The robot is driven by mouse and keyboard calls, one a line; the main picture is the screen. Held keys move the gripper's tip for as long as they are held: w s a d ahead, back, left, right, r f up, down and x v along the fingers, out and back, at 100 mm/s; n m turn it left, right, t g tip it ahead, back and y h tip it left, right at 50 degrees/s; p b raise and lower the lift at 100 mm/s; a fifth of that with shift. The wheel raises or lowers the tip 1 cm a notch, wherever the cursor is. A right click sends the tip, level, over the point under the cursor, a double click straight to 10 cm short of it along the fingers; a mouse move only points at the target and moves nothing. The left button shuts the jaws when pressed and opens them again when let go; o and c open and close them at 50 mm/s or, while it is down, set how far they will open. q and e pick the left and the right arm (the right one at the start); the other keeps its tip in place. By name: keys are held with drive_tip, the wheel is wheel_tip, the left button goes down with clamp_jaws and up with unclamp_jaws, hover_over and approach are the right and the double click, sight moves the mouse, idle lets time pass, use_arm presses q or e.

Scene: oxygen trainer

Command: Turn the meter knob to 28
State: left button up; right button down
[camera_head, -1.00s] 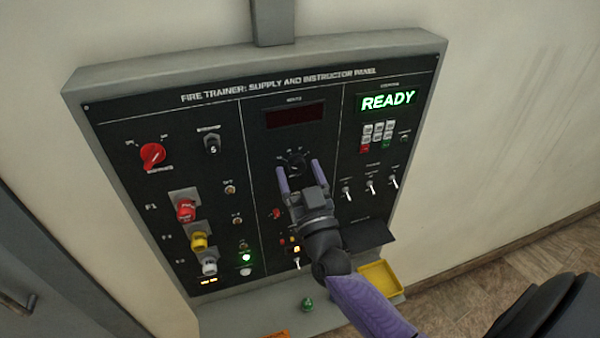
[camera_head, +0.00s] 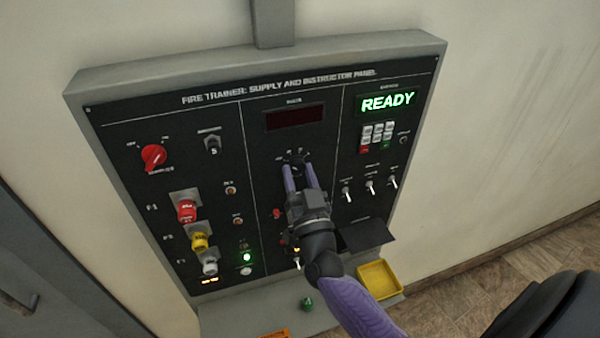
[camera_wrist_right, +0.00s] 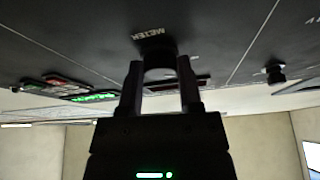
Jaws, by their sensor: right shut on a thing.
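The meter knob (camera_head: 298,160) is a dark round knob on the middle section of the black panel, below a dark, blank display (camera_head: 294,116). My right gripper (camera_head: 299,168) is shut on it, with its two purple fingers on either side. In the right wrist view the gripper (camera_wrist_right: 160,82) has one finger at each side of the dark knob (camera_wrist_right: 158,66), close to the printed word METER. The fingers hide most of the knob and its pointer, so its setting cannot be read. My left gripper is not in view.
A red rotary knob (camera_head: 153,157) and red, yellow and white plugs are on the left section. A green READY display (camera_head: 388,102), a keypad (camera_head: 377,137) and toggle switches (camera_head: 370,187) are on the right. A yellow tray (camera_head: 380,279) sits on the ledge below.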

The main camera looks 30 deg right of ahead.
drive_tip(key=m+g+h+p, duration=0.1)
drive_tip(key=m, duration=0.3)
drive_tip(key=m+g+h+p, duration=0.1)
drive_tip(key=m+h, duration=0.1)
drive_tip(key=m, duration=0.2)
drive_tip(key=shift+a+r+h, duration=0.1)
drive_tip(key=shift+a+h, duration=0.1)
drive_tip(key=shift+h, duration=0.1)
drive_tip(key=shift+m+g, duration=0.3)
drive_tip(key=shift+m, duration=0.1)
drive_tip(key=shift+c, duration=1.4)
unclamp_jaws()
drive_tip(key=shift+w, duration=0.1)
drive_tip(key=v, duration=1)
drive_tip(key=shift+p, duration=0.3)
